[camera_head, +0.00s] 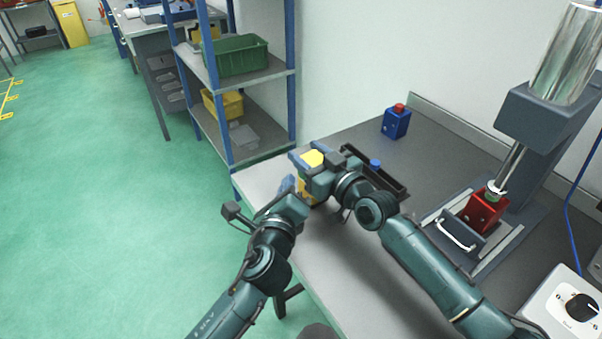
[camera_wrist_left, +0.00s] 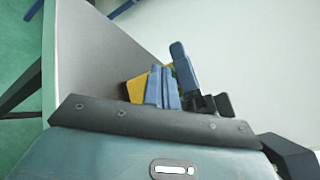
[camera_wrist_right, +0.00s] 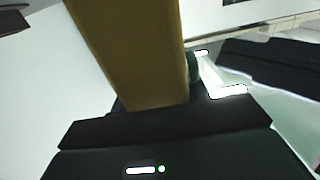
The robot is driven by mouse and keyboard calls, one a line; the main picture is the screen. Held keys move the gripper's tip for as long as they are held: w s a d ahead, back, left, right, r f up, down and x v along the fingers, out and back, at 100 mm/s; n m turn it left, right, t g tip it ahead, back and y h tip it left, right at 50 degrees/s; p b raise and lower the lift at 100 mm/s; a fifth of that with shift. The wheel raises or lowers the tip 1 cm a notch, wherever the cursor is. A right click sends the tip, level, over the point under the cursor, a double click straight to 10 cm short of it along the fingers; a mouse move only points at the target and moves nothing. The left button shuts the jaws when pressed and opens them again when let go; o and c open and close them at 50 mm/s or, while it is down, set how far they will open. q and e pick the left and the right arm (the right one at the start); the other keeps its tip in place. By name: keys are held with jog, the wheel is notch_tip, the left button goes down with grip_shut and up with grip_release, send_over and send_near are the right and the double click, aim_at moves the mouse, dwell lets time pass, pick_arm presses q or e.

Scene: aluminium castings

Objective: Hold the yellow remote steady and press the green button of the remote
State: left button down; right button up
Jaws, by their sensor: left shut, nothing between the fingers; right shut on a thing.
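My left gripper (camera_head: 287,184) is shut and empty, just left of the remote. In the left wrist view its blue fingers (camera_wrist_left: 163,88) cover part of the remote (camera_wrist_left: 136,88); whether they touch it I cannot tell.
On the grey table (camera_head: 350,275) are a dark tray (camera_head: 380,175) beyond my right gripper, a blue box with a red button (camera_head: 396,122), and a press with a red block (camera_head: 484,210). A shelf with green (camera_head: 240,55) and yellow bins (camera_head: 225,104) stands behind left.

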pick_arm(q)
jog(key=shift+s+a, duration=0.8)
jog(key=shift+a, duration=0.15)
jog(key=shift+s+a, duration=0.75)
jog(key=shift+a, duration=0.2)
pick_arm(e)
jog(key=shift+f, duration=0.1)
jog(key=o, duration=1.1)
jog(key=shift+o, duration=0.2)
jog(key=shift+s, duration=0.1)
